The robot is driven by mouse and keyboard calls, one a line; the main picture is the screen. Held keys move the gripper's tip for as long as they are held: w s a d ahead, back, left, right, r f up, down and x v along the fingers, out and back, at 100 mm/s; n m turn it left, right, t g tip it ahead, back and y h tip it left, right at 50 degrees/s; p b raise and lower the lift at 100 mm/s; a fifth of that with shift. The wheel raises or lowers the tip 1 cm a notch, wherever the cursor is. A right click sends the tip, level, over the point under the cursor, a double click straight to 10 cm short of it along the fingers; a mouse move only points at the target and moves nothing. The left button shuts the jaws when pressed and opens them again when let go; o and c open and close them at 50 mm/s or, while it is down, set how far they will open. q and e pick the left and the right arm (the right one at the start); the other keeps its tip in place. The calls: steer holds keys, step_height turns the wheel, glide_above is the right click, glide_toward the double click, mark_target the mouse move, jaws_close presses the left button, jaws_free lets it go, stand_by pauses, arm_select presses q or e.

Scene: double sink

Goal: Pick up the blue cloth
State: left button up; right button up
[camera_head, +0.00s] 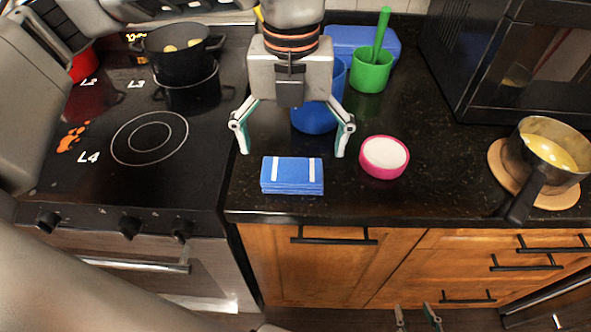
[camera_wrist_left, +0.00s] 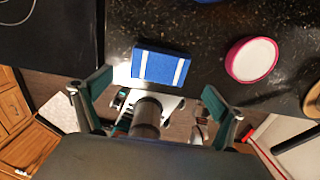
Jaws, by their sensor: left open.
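The blue cloth (camera_head: 292,176) is a folded, layered block with two white stripes. It lies on the dark counter near the front edge, and it also shows in the left wrist view (camera_wrist_left: 160,67). My left gripper (camera_head: 292,152) is open and empty, pointing down above the counter, with its fingertips apart on either side of the cloth's width. The fingers also show in the left wrist view (camera_wrist_left: 158,84), below the cloth in the picture. My right gripper (camera_head: 416,318) shows only its two separated fingertips at the bottom edge, low in front of the cabinets.
A pink bowl with white contents (camera_head: 384,157) sits just right of the cloth. Behind are a blue container (camera_head: 314,118) and a green mortar with pestle (camera_head: 372,72). The stove (camera_head: 150,138) is left, with a black pot (camera_head: 182,62). A saucepan (camera_head: 548,150) stands at right.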

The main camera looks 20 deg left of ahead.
mark_target(293, 170)
arm_select(q)
step_height(293, 170, down, 6)
steer(key=shift+w+r, duration=0.1)
steer(key=c, duration=1.2)
